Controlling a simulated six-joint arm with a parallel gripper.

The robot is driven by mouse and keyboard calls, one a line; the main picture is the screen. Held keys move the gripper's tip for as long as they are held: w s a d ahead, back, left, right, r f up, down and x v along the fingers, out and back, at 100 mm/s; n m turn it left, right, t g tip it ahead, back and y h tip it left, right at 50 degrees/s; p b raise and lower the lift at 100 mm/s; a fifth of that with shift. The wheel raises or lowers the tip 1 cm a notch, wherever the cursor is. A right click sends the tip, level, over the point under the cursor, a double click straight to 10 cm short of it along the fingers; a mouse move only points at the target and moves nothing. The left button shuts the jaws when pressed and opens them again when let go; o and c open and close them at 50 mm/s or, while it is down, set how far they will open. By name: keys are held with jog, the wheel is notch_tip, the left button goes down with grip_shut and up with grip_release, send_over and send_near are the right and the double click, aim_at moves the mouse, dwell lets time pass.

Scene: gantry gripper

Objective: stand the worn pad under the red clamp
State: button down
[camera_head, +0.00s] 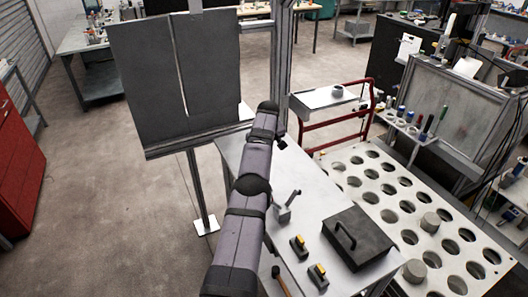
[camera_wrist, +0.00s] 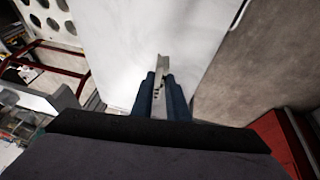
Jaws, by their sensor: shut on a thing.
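In the wrist view my gripper (camera_wrist: 160,82) has its two dark blue fingers closed on a thin, light grey piece (camera_wrist: 162,62). The piece sticks out past the fingertips over a pale tabletop. I cannot tell for sure whether it is the worn pad. In the head view my arm hides the gripper and what it holds. I cannot make out a red clamp in either view. On the white table (camera_head: 305,222) stand a small grey piece with a handle (camera_head: 284,211) and two dark blocks with yellow tops (camera_head: 299,246) (camera_head: 318,276).
A black case with a handle (camera_head: 357,238) and a hammer (camera_head: 280,280) lie on the table. A white rack with round holes (camera_head: 400,210) stands at its right, and a red-framed cart (camera_head: 340,118) behind. A dark panel on a stand (camera_head: 175,80) is beyond my arm.

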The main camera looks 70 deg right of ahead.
jog(key=shift+s, duration=0.15)
jog(key=shift+s, duration=0.3)
jog(key=s+a+t+y+b, duration=0.1)
jog(key=s+a+b, duration=0.4)
jog(key=s, duration=0.4)
jog(key=s+a+b, duration=0.3)
jog(key=s+a, duration=0.4)
jog(key=s, duration=0.2)
jog(key=shift+s+d+f+p, duration=0.1)
jog(key=shift+f+p, duration=0.7)
jog(key=shift+f, duration=1.25)
jog(key=shift+s+f+p, duration=0.1)
jog(key=shift+f+p, duration=0.65)
jog(key=shift+f, duration=1.95)
jog(key=shift+f, duration=0.25)
jog(key=c, duration=1.7)
grip_release()
jog(key=shift+r, duration=0.1)
